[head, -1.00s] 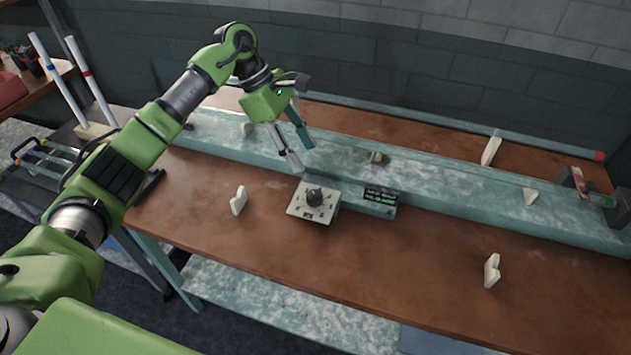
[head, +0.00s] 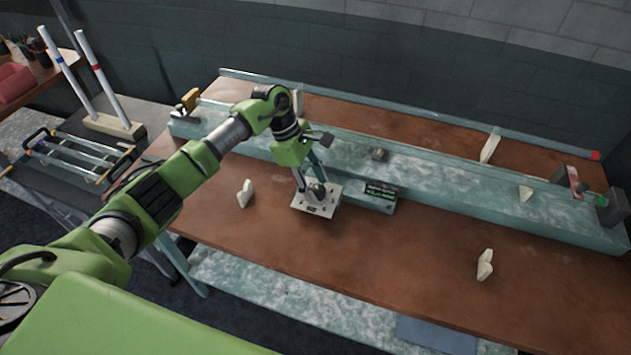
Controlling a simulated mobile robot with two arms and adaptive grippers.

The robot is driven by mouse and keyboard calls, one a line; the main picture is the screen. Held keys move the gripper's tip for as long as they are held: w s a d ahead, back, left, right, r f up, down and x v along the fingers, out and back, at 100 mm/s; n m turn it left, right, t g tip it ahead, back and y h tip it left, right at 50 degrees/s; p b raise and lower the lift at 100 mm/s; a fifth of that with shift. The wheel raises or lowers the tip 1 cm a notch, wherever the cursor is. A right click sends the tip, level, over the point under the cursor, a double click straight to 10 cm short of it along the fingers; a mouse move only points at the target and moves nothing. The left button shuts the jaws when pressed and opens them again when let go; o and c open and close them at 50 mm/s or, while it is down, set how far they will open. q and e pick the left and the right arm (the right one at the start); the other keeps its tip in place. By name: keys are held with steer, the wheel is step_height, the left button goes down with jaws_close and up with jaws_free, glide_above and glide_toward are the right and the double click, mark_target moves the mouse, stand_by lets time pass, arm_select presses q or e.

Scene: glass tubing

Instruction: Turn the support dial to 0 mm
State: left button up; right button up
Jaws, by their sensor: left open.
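The support dial is a dark round knob (head: 316,190) on a pale square plate (head: 310,206) with small marks around it, lying on the brown bench. The marks are too small to read. My left gripper (head: 311,188) is open, pointing down over the plate. Its fingers are at the knob and partly hide it; I cannot tell whether they touch it. A small dark display (head: 380,191) with green text sits on the front of the grey-green beam, right of the dial; its text is unreadable. My right gripper is out of view.
The long grey-green beam (head: 450,185) runs behind the dial. Cream V-shaped supports stand on the bench, one left of the dial (head: 245,193) and one at the right (head: 485,264). A rack of glass tubes (head: 75,155) is at far left.

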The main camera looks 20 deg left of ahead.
arm_select(q)
steer(key=shift+f, duration=0.2)
steer(key=c, duration=1.1)
